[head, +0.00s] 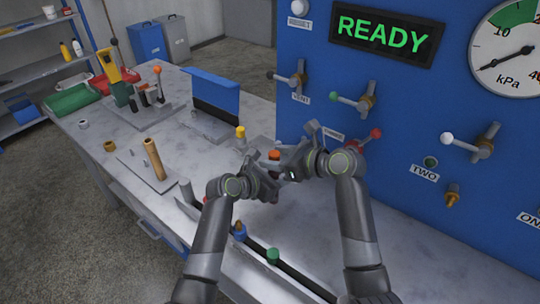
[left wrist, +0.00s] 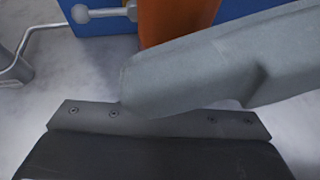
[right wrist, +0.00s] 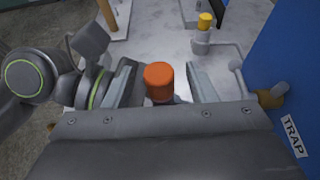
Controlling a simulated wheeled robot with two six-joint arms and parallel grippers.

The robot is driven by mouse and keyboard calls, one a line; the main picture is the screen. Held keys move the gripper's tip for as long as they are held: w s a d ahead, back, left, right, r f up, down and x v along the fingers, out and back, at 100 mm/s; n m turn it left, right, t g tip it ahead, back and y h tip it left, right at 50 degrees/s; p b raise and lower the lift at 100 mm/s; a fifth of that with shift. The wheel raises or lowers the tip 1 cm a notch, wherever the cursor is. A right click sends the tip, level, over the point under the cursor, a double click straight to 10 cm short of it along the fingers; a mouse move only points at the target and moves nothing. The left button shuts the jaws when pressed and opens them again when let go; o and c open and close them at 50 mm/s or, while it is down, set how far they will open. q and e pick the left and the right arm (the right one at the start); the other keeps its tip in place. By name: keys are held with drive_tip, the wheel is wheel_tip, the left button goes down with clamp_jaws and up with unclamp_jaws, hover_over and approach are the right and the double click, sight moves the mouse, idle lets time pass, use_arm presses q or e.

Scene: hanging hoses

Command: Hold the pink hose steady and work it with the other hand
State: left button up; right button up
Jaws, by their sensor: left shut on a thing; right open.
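No pink hose can be made out in any view. A piece with a rounded orange top (head: 274,155) stands at the grippers beside the blue panel. In the right wrist view the orange top (right wrist: 159,80) is between the fingers of my right gripper (right wrist: 162,88), which is open. My left gripper (head: 262,168) is shut at this piece from the left. In the left wrist view a grey finger (left wrist: 200,65) crosses in front of the orange surface (left wrist: 175,20), so the hold itself is hidden. My right gripper (head: 288,163) comes in from the right.
The blue panel (head: 300,60) with lever valves, a READY display (head: 386,36) and a gauge (head: 508,50) rises close on the right. A yellow-capped fitting (head: 240,132) stands behind the grippers. A tan rod (head: 153,160) stands on a plate at left. A dark rail with coloured knobs (head: 272,256) lies in front.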

drive_tip(key=shift+x, duration=1.3)
drive_tip(key=c, duration=1)
drive_tip(key=shift+c, duration=0.2)
drive_tip(key=shift+r, duration=0.65)
drive_tip(key=shift+r, duration=2.25)
drive_tip(key=shift+r, duration=1.5)
